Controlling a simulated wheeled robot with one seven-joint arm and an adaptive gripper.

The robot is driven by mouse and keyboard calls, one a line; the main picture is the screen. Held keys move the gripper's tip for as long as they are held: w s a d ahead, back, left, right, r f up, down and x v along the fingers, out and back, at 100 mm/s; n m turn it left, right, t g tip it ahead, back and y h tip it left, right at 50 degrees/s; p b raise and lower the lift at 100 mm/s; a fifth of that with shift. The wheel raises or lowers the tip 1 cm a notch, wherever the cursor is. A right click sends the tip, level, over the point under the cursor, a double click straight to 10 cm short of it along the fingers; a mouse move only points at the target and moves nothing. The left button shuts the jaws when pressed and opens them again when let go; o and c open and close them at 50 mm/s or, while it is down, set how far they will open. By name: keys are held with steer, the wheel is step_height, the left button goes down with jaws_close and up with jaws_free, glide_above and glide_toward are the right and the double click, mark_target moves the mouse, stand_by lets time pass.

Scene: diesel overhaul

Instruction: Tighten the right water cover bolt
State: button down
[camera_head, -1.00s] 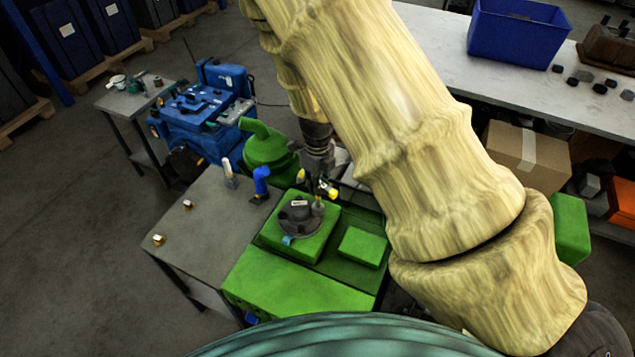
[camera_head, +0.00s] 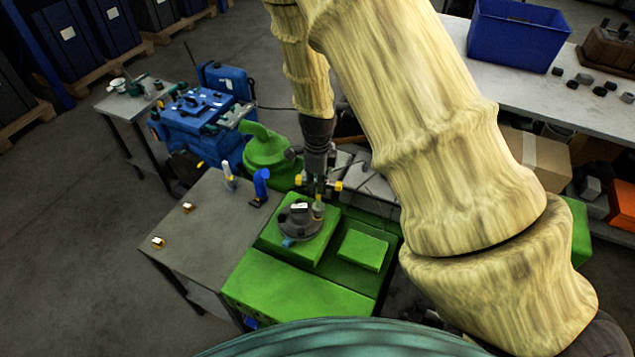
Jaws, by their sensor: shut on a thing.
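The water cover (camera_head: 297,222) is a dark round part on top of the green engine block (camera_head: 290,290), in the middle of the view. The right water cover bolt (camera_head: 318,207) is a small brassy upright piece at the cover's right rear edge. My gripper (camera_head: 318,194) points down directly above it, with yellow parts to either side. It appears shut on the bolt's upper end. The fingertips are small and dark here, and the contact is partly hidden. A small blue piece (camera_head: 288,242) sits at the cover's front edge.
A grey table (camera_head: 205,235) at left holds two brass pieces (camera_head: 158,243), a blue bent pipe (camera_head: 261,183) and a small bottle-like item (camera_head: 228,175). A green rounded housing (camera_head: 268,155) stands behind the engine. A workbench with a blue bin (camera_head: 517,35) is at upper right.

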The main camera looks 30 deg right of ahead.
steer(key=n, duration=0.6)
steer(key=shift+n, duration=0.4)
steer(key=n, duration=1.4)
steer(key=shift+s, duration=0.15)
steer(key=n, duration=0.6)
steer(key=shift+d+n, duration=0.1)
steer(key=shift+n, duration=0.3)
steer(key=shift+f, duration=0.2)
